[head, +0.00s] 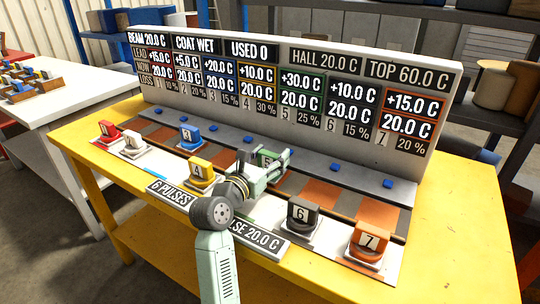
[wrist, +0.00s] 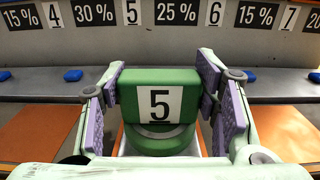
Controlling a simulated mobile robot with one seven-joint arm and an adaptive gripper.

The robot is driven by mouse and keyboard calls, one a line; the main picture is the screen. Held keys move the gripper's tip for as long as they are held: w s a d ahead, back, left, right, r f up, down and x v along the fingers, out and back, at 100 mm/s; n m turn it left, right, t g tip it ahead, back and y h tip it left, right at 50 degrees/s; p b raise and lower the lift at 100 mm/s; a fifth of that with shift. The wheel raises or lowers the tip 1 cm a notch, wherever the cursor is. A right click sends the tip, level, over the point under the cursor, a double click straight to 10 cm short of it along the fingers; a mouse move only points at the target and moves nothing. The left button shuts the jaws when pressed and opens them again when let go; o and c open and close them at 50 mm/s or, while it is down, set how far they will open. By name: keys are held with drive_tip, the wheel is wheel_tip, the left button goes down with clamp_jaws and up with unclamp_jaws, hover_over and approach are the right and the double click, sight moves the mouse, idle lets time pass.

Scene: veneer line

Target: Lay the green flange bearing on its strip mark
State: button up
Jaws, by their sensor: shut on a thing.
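The green flange bearing (wrist: 160,110), marked 5, stands upright between the purple-padded fingers of my gripper (wrist: 160,88) in the wrist view. My gripper is shut on its sides. In the head view the green bearing (head: 266,157) is partly hidden by my gripper (head: 272,165), over the middle of the line. The strip (head: 322,192) has orange and grey patches and runs behind the row of bearings. The mark for the green bearing is hidden or cannot be made out. I cannot tell whether the bearing's base touches anything.
Red (head: 108,131), white (head: 134,145), yellow (head: 200,172), black (head: 303,213) and orange (head: 369,245) bearings stand along the front row. The blue bearing (head: 189,137) stands farther back, at the strip. A grey ledge with small blue blocks (head: 387,183) and an upright display board (head: 290,90) lie behind.

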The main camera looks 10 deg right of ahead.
drive_tip(key=shift+f, duration=0.15)
drive_tip(key=o, duration=1.7)
drive_tip(key=b+v, duration=0.3)
drive_tip(key=v, duration=0.9)
drive_tip(key=shift+r, duration=0.2)
